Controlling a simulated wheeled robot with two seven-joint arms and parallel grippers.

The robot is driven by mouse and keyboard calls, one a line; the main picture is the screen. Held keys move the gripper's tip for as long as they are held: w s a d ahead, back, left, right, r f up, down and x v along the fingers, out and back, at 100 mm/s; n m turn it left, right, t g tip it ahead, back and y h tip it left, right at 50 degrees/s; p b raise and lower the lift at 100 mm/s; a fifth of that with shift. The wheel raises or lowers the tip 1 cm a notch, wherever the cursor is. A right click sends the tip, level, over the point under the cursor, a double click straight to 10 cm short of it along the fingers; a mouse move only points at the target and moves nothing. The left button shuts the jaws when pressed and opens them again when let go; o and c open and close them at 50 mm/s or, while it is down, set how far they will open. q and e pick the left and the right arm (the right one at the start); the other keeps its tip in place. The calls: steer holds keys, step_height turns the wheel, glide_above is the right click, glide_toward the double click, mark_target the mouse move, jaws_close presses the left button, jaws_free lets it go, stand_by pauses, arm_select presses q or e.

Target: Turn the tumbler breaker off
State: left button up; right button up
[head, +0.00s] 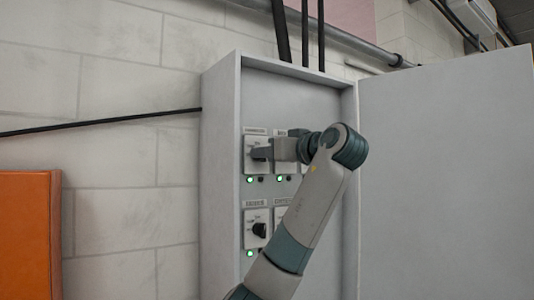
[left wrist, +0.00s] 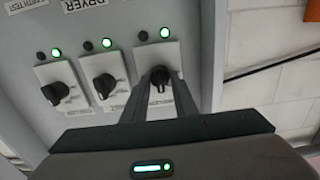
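My left gripper (head: 262,153) is at the upper-left breaker (head: 249,164) of the grey cabinet, a white square plate with a dark knob. Its label is too small to read. In the left wrist view this breaker (left wrist: 174,57) is the rightmost of the row, and its black knob (left wrist: 160,77) lies between the tips of my left gripper (left wrist: 160,86). The fingers are apart with the knob between them; whether they press on it cannot be told. The green light (left wrist: 165,33) by this breaker is lit. My right gripper is not in view.
The cabinet's side wall (head: 221,170) is close on the left. Its open door (head: 445,170) stands at the right.

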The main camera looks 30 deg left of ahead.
arm_select(q)
steer(key=c, duration=0.4)
steer(key=n+b, duration=0.2)
steer(key=n, duration=0.7)
steer(key=n+b, duration=0.3)
steer(key=n, duration=0.6)
steer(key=shift+s+f, duration=0.15)
steer(key=shift+f, duration=0.05)
steer(key=shift+a, duration=0.1)
stand_by(0.4)
steer(key=o, duration=1)
